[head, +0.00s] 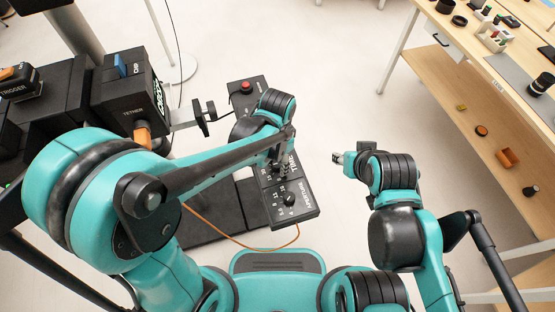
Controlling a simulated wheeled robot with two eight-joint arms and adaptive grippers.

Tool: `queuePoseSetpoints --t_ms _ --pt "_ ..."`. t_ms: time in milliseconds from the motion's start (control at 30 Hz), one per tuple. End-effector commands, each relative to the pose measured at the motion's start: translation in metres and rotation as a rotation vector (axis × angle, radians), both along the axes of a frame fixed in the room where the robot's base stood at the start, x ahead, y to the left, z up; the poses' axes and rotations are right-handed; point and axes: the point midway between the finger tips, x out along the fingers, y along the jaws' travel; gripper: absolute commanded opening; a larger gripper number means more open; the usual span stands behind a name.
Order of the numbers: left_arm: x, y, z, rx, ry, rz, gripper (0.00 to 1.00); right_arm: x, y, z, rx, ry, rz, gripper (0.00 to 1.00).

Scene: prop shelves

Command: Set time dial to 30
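A dark control panel (308,208) stands tilted near the middle of the head view. White lettering on it reads TIME and APERTURE. The aperture dial (289,199), a black knob with numbers around it, shows near the panel's lower end. My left gripper (280,168) points down at the panel beside the TIME lettering. The time dial is hidden behind this gripper and arm, so its setting cannot be read. Whether the fingers touch the dial is unclear. My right gripper (340,157) is to the right of the panel, apart from it, over open floor.
A red button (246,87) is on the panel's far end. Black equipment boxes (128,92) with blue and orange parts stand at the left. An orange cable (230,239) runs below the panel. Wooden shelves (480,95) with small props stand at right. Floor between is clear.

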Motion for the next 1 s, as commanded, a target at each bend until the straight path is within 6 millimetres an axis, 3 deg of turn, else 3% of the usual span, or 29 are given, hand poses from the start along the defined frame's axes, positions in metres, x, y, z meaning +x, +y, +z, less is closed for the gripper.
queuePoseSetpoints --t_ms 167,267,700,1000 --pt "0.000 0.000 0.007 0.000 0.000 0.000 0.48 0.000 0.000 0.000 0.000 0.000 0.000 0.40" --pt "0.000 0.000 0.021 0.000 0.000 0.000 0.48 0.000 0.000 0.000 0.000 0.000 0.000 0.40" --pt "0.000 0.000 0.106 0.000 0.000 0.000 0.48 0.000 0.000 0.000 0.000 0.000 0.000 0.40" --pt "0.000 0.000 0.120 0.000 0.000 0.000 0.48 0.000 0.000 0.000 0.000 0.000 0.000 0.40"
